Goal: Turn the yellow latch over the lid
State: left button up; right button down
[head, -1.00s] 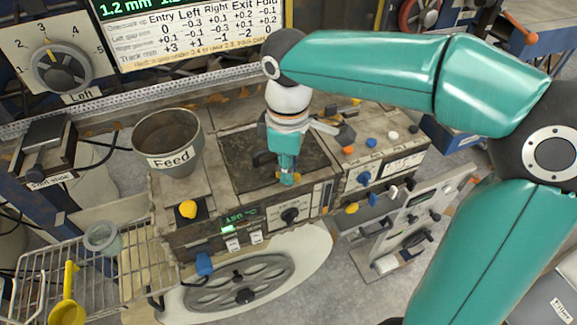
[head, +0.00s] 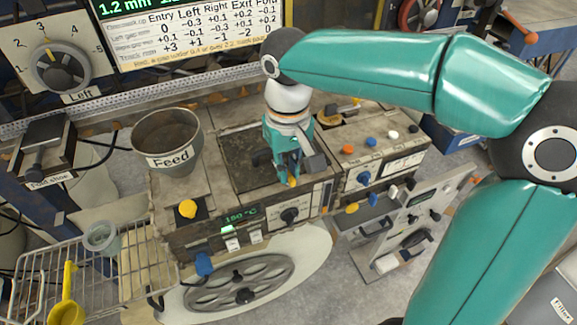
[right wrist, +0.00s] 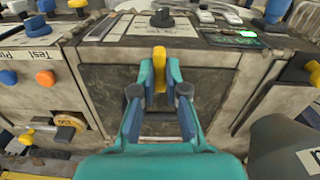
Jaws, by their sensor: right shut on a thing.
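The yellow latch (right wrist: 159,58) stands at the front edge of the dark square lid (right wrist: 105,88) on the machine. In the right wrist view it sits between the fingertips of my right gripper (right wrist: 160,75), which is shut on it. In the head view, my right gripper (head: 290,178) reaches down over the front right part of the lid (head: 240,158). Only a small yellow tip of the latch (head: 292,182) shows there below the fingers. My gripper hides the rest of the latch and part of the lid. My left gripper is not in view.
The Feed funnel (head: 168,140) and a yellow button (head: 187,208) stand left of the lid. A panel with coloured knobs (head: 365,178) lies to the right. A wire rack (head: 125,250) with a yellow scoop (head: 67,300) is at the lower left.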

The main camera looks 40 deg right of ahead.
jog(key=shift+w+r+m, duration=0.1)
jog(key=shift+m, duration=0.5)
jog(key=c, duration=1.2)
grip_release()
notch_tip(320, 180, up, 12)
